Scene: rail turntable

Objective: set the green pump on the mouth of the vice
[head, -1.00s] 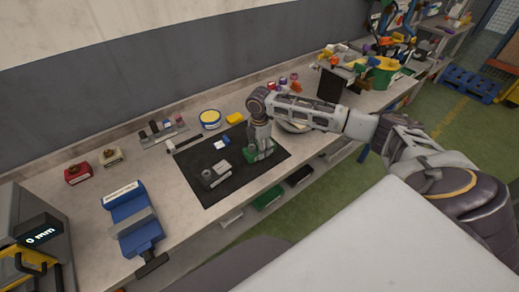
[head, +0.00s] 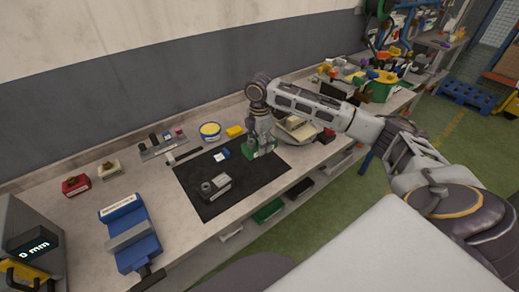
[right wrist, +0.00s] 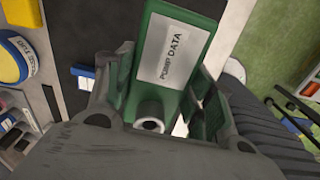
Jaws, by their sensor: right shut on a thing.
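The green pump (head: 262,151) is at the right part of the black mat in the head view. My right gripper (head: 261,140) is shut on it from above. In the right wrist view the pump (right wrist: 176,48) shows a white "PUMP DATA" label and a round port, between the two fingers of the gripper (right wrist: 158,100). I cannot tell how far the pump is above the mat. The blue vice (head: 132,238) stands at the left front of the bench, its mouth facing up with a grey bar across it. My left gripper is out of view.
A grey part (head: 213,187) lies on the black mat (head: 240,190) between pump and vice. A yellow tub (head: 210,131), a yellow block and a tool rack stand behind. Red and cream boxes stand behind the vice, and a display reading "0 mm" (head: 33,250) is at left.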

